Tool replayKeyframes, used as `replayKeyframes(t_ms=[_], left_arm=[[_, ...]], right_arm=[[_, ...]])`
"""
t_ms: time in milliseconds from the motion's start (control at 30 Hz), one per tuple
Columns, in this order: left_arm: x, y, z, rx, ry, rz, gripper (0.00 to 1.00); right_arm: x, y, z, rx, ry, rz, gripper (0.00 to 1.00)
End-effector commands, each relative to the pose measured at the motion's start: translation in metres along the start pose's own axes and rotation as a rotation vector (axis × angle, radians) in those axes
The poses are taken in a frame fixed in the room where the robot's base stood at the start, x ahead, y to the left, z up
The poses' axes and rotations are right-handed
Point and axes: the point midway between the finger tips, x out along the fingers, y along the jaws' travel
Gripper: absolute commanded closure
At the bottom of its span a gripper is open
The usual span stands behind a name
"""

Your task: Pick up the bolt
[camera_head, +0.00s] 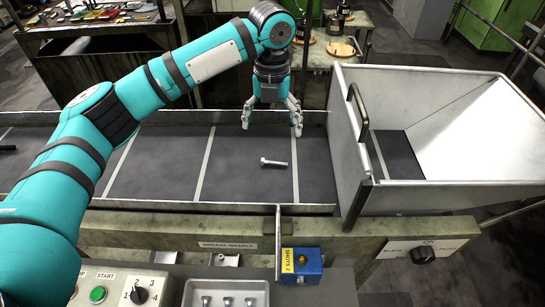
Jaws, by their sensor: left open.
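The bolt (274,163) is a small silver piece lying on its side on the dark conveyor belt (235,178), just left of a pale stripe. My left gripper (272,122) is open and empty, with its fingers pointing down. In the picture it is above and behind the bolt, apart from it. My right gripper does not show.
A large pale metal bin (440,198) stands at the belt's right end. A blue box with a yellow label (301,266), a grey tray with small metal pieces (226,293) and a control panel (124,288) are at the front. A dark piece (7,148) lies far left.

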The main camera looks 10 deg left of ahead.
Motion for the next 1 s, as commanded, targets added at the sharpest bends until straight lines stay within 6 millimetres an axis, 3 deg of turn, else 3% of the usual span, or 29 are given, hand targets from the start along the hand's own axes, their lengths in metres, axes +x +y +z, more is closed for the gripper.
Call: replayKeyframes(t_ms=[233,533,800,1000], left_arm=[[0.044,0.0,-0.001,-0.001,0.002,0.0,0.08],[0.067,-0.002,-0.004,-0.001,0.003,0.001,0.08],[0.104,-0.006,-0.009,-0.001,0.002,0.0,0.08],[0.11,-0.006,-0.008,0.0,-0.001,0.0,0.08]], right_arm=[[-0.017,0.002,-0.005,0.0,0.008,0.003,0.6],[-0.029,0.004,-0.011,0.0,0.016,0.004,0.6],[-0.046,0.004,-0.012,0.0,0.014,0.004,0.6],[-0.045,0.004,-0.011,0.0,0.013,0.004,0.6]])
